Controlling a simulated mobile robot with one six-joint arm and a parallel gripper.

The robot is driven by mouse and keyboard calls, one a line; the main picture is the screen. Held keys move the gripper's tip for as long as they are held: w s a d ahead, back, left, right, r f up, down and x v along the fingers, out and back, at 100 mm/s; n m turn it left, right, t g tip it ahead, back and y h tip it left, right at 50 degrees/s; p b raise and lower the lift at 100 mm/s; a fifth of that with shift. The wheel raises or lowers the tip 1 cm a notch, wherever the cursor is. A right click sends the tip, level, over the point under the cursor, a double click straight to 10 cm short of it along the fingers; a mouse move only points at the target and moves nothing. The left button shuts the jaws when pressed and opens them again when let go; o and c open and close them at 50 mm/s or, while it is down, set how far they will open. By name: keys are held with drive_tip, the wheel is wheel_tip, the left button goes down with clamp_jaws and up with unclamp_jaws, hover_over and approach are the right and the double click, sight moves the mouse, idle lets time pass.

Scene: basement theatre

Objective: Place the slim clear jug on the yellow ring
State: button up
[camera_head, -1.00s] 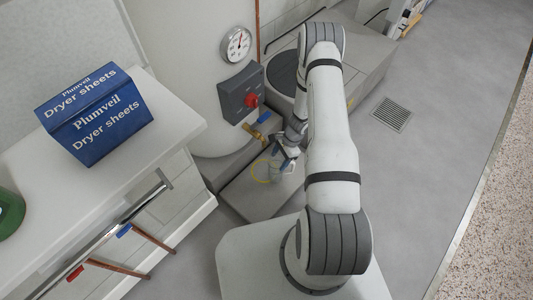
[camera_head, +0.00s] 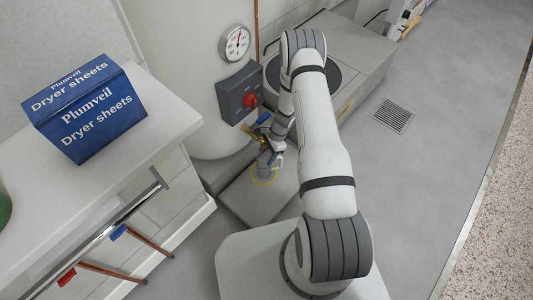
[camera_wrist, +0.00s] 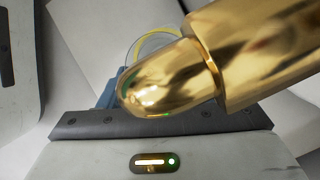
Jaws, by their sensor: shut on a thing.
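The slim clear jug (camera_head: 264,166) looks small and greyish in the head view, upright at my gripper. My gripper (camera_head: 274,158) is shut on it, with my wrist just above and to the right. The yellow ring (camera_head: 265,184) lies on the low grey slab, and the jug appears over or inside it. I cannot tell whether the jug's base touches the slab. In the wrist view, an arc of the yellow ring (camera_wrist: 150,37) shows behind a brass fitting. That fitting hides the jaws and most of the jug.
The brass fitting (camera_wrist: 165,80) is very close to the wrist camera. A white tank with a red-knobbed grey control box (camera_head: 240,92) stands just behind my gripper. A white counter (camera_head: 165,115) with a blue dryer sheets box (camera_head: 92,110) is at left. Open floor lies right.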

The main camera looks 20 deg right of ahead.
drive_tip(key=o, duration=1.4)
drive_tip(key=shift+c, duration=0.2)
drive_tip(key=p+v, duration=0.4)
drive_tip(key=v, duration=0.8)
drive_tip(key=shift+p, duration=0.4)
